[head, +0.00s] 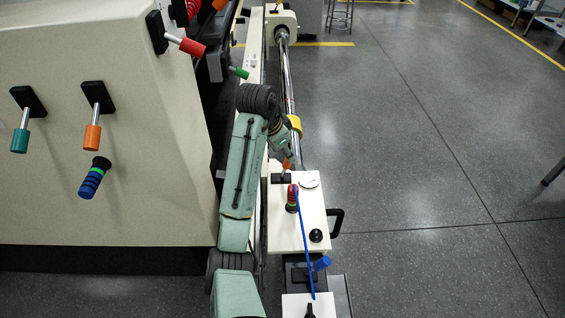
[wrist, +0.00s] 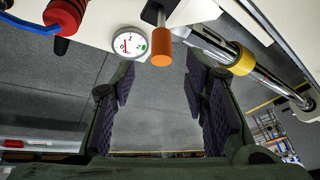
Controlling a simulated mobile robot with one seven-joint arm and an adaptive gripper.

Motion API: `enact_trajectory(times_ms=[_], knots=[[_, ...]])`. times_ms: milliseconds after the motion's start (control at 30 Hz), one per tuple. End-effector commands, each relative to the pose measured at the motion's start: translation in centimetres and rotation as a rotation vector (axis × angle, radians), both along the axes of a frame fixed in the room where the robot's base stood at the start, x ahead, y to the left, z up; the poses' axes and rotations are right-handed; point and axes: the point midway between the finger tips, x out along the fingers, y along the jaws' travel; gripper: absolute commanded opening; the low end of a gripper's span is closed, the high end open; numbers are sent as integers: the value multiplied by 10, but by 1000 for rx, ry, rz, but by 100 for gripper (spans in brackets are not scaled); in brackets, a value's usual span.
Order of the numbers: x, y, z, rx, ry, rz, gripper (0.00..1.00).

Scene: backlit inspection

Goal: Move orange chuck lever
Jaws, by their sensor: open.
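An orange lever (wrist: 161,49) with a short metal stem sticks out from a pale machine block at the top of the wrist view. It also shows small in the head view (head: 286,164), just below my gripper (head: 283,149). In the wrist view my gripper (wrist: 159,84) is open, with its two dark padded fingers wide apart. The lever's grip shows above the gap between the fingertips, and nothing is held. I cannot tell whether a finger touches it. Another orange lever (head: 93,138) hangs on the large panel at left.
A round dial gauge (wrist: 130,42) and a red knob (wrist: 66,16) with a blue cable are beside the lever. A metal shaft with a yellow collar (wrist: 243,60) is to its right. Green (head: 20,140) and red (head: 190,46) levers are on the panel. The floor at right is open.

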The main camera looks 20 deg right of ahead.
Motion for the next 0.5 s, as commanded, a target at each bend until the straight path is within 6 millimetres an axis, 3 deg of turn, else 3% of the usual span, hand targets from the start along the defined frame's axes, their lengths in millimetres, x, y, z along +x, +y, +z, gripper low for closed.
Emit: enact_trajectory(times_ms=[233, 500], knots=[[11, -14, -42, 2, 3, 4, 41], [17, -22, -63, -1, 1, 3, 41]])
